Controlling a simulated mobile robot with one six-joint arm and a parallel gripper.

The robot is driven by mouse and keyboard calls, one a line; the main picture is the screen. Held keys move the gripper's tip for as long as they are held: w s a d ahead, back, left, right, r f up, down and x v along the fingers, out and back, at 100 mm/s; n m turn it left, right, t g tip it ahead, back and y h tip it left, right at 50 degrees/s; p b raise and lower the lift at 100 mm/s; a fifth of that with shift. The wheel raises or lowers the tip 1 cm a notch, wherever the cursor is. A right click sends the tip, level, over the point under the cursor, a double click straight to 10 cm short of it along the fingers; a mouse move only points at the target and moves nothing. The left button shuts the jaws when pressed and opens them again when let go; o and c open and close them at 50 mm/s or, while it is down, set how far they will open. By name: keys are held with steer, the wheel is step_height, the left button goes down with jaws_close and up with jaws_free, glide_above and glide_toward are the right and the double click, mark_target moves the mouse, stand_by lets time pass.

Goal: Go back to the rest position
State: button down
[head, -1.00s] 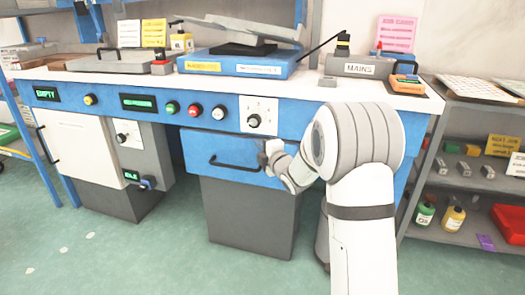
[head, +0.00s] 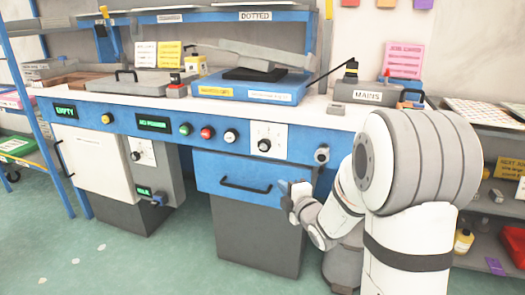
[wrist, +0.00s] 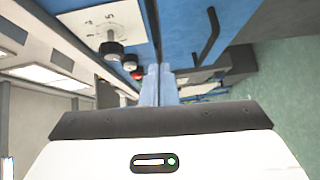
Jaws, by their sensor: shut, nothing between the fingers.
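My gripper (head: 284,189) is in front of the blue drawer front (head: 212,176), just right of its black handle (head: 245,186) in the head view. In the wrist view its two blue fingers (wrist: 159,84) are together with nothing between them. The drawer handle also shows in the wrist view (wrist: 208,38), to the right of the fingers and apart from them. My arm is folded at the right of the head view and hides part of the bench's right end.
The blue workbench (head: 330,122) carries a dial panel (head: 267,141), coloured buttons, a MAINS box (head: 367,92) and a tilted grey plate. A grey shelf with bottles (head: 463,242) stands at the right. The green floor (head: 120,262) in front of the bench is clear.

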steer(key=s+d+r+m+g+h+p, duration=0.25)
steer(key=s+r+m+p, duration=0.3)
steer(key=r+p, duration=0.4)
steer(key=s+d+r+m+g+h+p, duration=0.25)
steer(key=s+r+m+p, duration=0.3)
steer(key=r+p, duration=0.4)
steer(key=s+a+r+m+g+p, duration=0.2)
steer(key=s+r+m+g+p, duration=0.6)
steer(key=s+r+p, duration=0.7)
steer(key=s+r+m, duration=0.1)
steer(key=s+m, duration=0.1)
steer(key=s, duration=0.3)
steer(key=shift+s+g+h+p, duration=0.2)
steer(key=shift+g+h+p, duration=0.1)
steer(key=shift+p, duration=0.05)
steer(key=shift+a+r, duration=0.1)
